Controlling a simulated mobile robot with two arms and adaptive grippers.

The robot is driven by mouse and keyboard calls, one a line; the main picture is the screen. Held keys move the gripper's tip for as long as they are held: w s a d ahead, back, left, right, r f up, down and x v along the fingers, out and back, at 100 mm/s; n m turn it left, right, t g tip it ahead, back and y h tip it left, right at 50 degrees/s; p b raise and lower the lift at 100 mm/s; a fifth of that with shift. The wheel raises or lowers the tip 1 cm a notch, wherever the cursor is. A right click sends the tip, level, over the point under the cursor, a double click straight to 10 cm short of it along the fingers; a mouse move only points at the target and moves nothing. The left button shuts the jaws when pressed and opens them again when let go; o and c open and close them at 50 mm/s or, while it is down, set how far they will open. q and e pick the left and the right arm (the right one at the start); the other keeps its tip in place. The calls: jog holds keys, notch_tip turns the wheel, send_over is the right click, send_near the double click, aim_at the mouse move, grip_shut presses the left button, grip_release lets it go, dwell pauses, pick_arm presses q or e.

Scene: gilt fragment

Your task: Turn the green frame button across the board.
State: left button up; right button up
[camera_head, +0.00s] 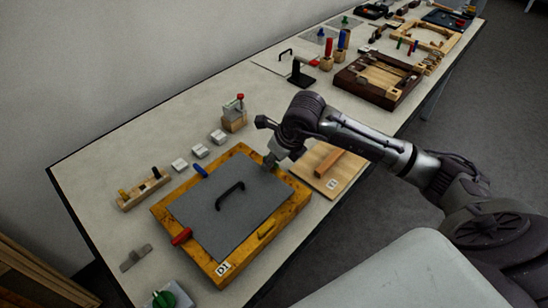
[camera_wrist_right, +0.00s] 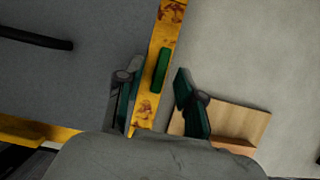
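The yellow-orange gilt frame (camera_head: 164,222), marked D1, lies on the table around a grey board (camera_head: 230,208) with a black handle (camera_head: 230,194). In the right wrist view the green button (camera_wrist_right: 161,70) lies lengthwise along the frame rail (camera_wrist_right: 167,28), apart from the board's edge. My right gripper (camera_head: 271,160) is over the frame's far right side. Its two fingers (camera_wrist_right: 158,88) are open, one on each side of the rail, with the button between them; contact cannot be told. In the head view the gripper mostly hides the button. My left gripper is not in view.
Red (camera_head: 181,237), blue (camera_head: 201,171) and yellow (camera_head: 266,230) buttons sit on the other frame sides. A wooden board with a brown block (camera_head: 327,164) lies close right of the gripper. White blocks (camera_head: 200,151) and a wooden rack (camera_head: 145,190) stand behind the frame.

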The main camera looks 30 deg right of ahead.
jog(key=shift+c, duration=0.3)
grip_shut()
